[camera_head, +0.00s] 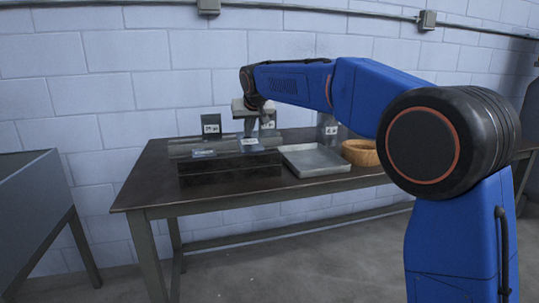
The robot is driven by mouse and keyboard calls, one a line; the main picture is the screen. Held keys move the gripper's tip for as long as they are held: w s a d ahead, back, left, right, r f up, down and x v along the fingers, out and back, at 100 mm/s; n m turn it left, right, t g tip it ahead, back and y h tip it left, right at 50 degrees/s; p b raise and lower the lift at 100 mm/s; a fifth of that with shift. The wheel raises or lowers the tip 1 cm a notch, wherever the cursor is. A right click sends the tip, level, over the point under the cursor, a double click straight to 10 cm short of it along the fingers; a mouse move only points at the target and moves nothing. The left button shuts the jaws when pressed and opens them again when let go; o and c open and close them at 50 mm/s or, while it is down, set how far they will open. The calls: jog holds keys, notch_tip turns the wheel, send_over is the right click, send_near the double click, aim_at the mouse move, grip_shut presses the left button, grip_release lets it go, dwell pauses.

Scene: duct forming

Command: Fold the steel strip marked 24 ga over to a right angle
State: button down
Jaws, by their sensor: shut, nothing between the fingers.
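My gripper (249,132) points down over the dark block on the table, just above or touching a small pale labelled piece (250,146); I cannot tell which. Its fingers are shut with nothing between them. Another small light labelled piece (203,154) lies to the left on the block's top. The long dark block (230,171) stands near the front of the table, with a grey bar (184,148) along its back. The labels are too small to read, so I cannot tell which strip is marked 24 ga. No right-angle fold can be made out.
Upright dark plates with white labels stand behind, one at left (211,123) and one partly behind my gripper (269,122). The table's left end (145,180) is clear.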

aim_at(248, 138)
jog(key=shift+w+f, duration=0.1)
jog(key=shift+f, duration=0.3)
jog(key=shift+w+a+f, duration=0.1)
jog(key=shift+w+f, duration=0.2)
jog(key=shift+f, duration=0.45)
jog(key=shift+w+f, duration=0.2)
jog(key=shift+f, duration=1.4)
jog(key=shift+w+a+r, duration=0.1)
jog(key=shift+w+r, duration=0.05)
jog(key=shift+r, duration=4.1)
